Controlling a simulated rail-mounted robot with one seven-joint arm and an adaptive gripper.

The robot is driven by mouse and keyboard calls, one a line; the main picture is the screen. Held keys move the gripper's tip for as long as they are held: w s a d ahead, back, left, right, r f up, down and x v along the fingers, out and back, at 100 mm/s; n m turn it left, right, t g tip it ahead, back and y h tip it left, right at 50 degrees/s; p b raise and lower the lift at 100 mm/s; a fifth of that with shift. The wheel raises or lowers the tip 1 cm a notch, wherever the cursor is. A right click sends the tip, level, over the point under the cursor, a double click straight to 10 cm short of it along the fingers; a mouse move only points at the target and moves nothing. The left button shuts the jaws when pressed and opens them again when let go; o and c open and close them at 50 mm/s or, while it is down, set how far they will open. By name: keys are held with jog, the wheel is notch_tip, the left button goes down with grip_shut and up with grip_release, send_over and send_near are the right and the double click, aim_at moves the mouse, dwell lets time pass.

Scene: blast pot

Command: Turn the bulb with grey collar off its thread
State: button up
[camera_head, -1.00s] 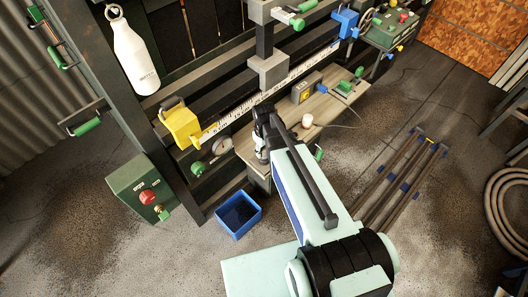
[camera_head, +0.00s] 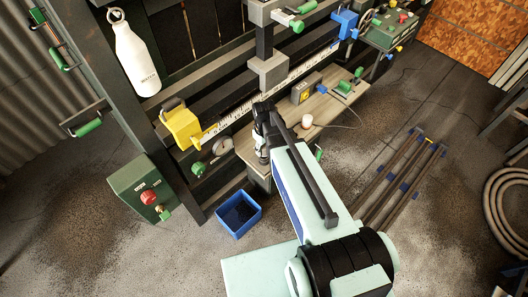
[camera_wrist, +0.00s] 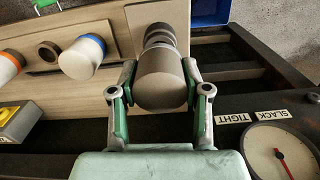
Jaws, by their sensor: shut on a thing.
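In the wrist view the bulb with grey collar (camera_wrist: 160,82) stands between the two fingers of my gripper (camera_wrist: 158,78), which is shut on its pale, rounded body. The grey ridged collar (camera_wrist: 160,36) is at the far end of the bulb, towards the wooden board (camera_wrist: 110,22). Whether its thread is still engaged cannot be seen. In the head view my gripper (camera_head: 262,150) is at the left end of the bench, and my arm hides the bulb.
A bulb with a blue collar (camera_wrist: 82,58), one with an orange collar (camera_wrist: 8,66) and an empty round socket (camera_wrist: 48,51) are on the left. A dial gauge (camera_wrist: 280,155) is lower right. A blue bin (camera_head: 238,213) stands on the floor below the bench.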

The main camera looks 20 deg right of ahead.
jog(key=shift+r+p, duration=0.85)
jog(key=shift+r, duration=0.75)
